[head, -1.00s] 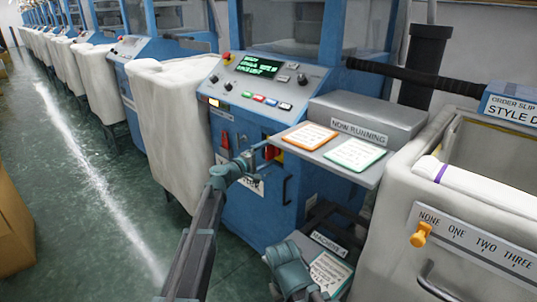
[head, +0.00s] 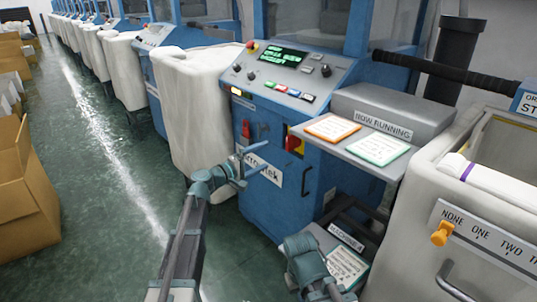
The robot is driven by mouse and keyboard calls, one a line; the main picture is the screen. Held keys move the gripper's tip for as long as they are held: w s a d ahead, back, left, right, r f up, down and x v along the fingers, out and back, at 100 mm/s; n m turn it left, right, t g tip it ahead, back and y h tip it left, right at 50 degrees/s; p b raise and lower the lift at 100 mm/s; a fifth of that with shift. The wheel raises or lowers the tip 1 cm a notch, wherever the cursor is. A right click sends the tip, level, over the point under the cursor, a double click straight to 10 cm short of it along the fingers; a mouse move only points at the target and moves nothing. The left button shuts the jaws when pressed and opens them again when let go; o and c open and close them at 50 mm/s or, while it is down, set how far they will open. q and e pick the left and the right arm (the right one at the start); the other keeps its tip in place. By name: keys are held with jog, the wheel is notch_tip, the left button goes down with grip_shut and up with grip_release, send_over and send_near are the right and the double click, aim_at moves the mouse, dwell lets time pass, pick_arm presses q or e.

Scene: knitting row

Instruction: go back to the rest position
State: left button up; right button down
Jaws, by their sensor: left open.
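My left gripper (head: 262,157) is open and empty, with its fingers in front of the blue machine's (head: 262,205) lower front. Its fingertips show left of the red and yellow switch (head: 293,143) and above the white name label; I cannot tell how far they are from the panel. My left arm comes up from the bottom of the picture. Teal joints of my right arm show at the bottom, before the machine's foot; its gripper fingers are not visible.
A shelf with an orange-edged card (head: 332,128) and a green-edged card (head: 378,149) juts out at right. A white bin (head: 398,235) with an orange peg (head: 442,233) stands beside it. Cardboard boxes (head: 25,200) line the left. The green aisle floor (head: 100,235) is clear.

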pick_arm(q)
jog(key=shift+s+a, duration=0.15)
jog(key=shift+a, duration=0.05)
jog(key=s+d+f+m+g+y, duration=0.3)
jog(key=s+f+m+g+y, duration=0.35)
jog(key=s+f, duration=1.05)
jog(key=s+a+f+m+g+y, duration=0.1)
jog(key=s+a+f+g+y, duration=0.15)
jog(key=s+a, duration=0.35)
jog(key=s+a+f+m+g+y, duration=0.1)
jog(key=s+a+f+g+y, duration=0.15)
jog(key=s+a+y, duration=0.4)
jog(key=s+d+m+g+h, duration=0.1)
jog(key=s+d+m, duration=0.15)
jog(key=d, duration=0.35)
jog(key=s+d+m+g+h, duration=0.1)
jog(key=s+d+m, duration=0.1)
jog(key=s+d, duration=0.3)
notch_tip(320, 180, up, 36)
jog(key=d+p, duration=0.1)
jog(key=p, duration=3.4)
jog(key=shift+w+d+f, duration=0.15)
jog(key=shift+d, duration=0.15)
jog(key=shift+t+y, duration=0.25)
